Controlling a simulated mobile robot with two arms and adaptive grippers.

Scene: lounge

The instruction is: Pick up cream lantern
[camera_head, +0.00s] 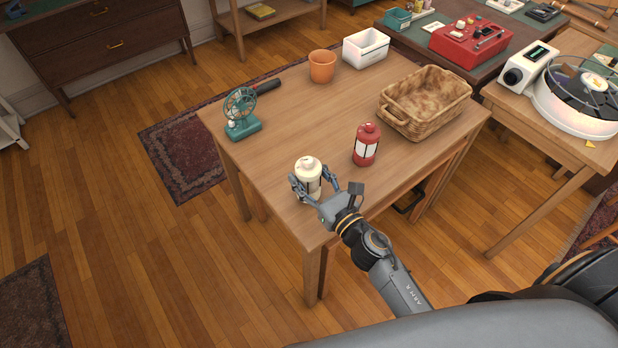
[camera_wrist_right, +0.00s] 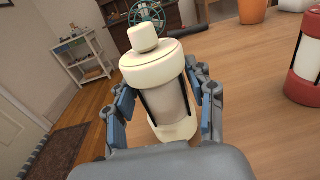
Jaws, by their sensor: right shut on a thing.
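The cream lantern (camera_head: 308,174) stands near the front left part of the wooden table (camera_head: 290,125). My right gripper (camera_head: 312,188) has its fingers on both sides of the lantern and is shut on it. In the right wrist view the cream lantern (camera_wrist_right: 158,85) fills the space between the blue-padded fingers of my right gripper (camera_wrist_right: 165,112), with its cap and upper body clear of them. I cannot tell whether its base touches the table. My left gripper is not in view.
A red lantern (camera_head: 367,146) stands just right of the cream one. A wicker basket (camera_head: 425,103), white box (camera_head: 366,48), terracotta pot (camera_head: 322,67) and teal fan (camera_head: 242,114) are also on the table. The table's middle is clear.

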